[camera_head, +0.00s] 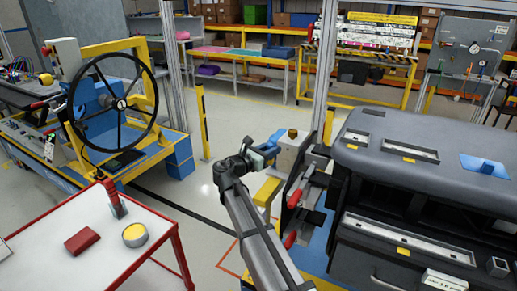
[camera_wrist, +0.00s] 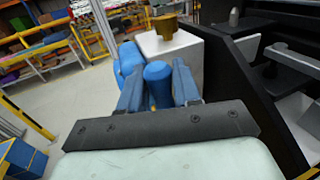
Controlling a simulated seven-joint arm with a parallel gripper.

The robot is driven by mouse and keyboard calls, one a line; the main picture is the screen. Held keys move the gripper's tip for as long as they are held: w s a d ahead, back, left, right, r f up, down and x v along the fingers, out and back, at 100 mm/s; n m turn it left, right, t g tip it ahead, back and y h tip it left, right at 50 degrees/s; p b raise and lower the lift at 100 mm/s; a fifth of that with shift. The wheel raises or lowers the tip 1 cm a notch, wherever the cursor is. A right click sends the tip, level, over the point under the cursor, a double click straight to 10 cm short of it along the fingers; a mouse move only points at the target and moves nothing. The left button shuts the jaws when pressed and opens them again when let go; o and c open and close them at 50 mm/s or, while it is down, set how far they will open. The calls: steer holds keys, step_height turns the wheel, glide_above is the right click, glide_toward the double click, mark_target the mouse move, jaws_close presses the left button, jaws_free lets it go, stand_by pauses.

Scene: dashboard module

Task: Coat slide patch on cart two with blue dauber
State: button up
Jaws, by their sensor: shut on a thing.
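My gripper (camera_head: 262,154) is in mid-air between the two carts, left of the dashboard module (camera_head: 400,140). In the wrist view, its blue fingers (camera_wrist: 158,88) are shut on a blue cylinder (camera_wrist: 158,75), which looks like the blue dauber; its tip is hard to make out. The right cart (camera_head: 318,262) carries the dashboard module. The left cart (camera_head: 150,172) carries a black steering wheel (camera_head: 122,103). I cannot tell which is cart two or pick out the slide patch for sure.
A white box (camera_wrist: 185,60) with a brass knob (camera_wrist: 165,25) stands close beyond my gripper. Red-handled clamps (camera_head: 292,200) stick out from the right cart. A white table (camera_head: 75,265) at front left holds a red block (camera_head: 82,241) and an open tin (camera_head: 135,235).

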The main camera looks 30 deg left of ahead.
steer(key=shift+s+d+f+m+g+h, duration=0.1)
steer(key=shift+s+d+m+g+h, duration=0.2)
steer(key=shift+d+m+h, duration=0.35)
steer(key=shift+d+f, duration=0.15)
steer(key=shift+f, duration=3.2)
steer(key=shift+s+f+n, duration=0.25)
steer(key=shift+s+f, duration=0.3)
steer(key=shift+s, duration=2.95)
steer(key=shift+w, duration=3.4)
steer(key=shift+w+r, duration=0.15)
steer(key=shift+r, duration=3.85)
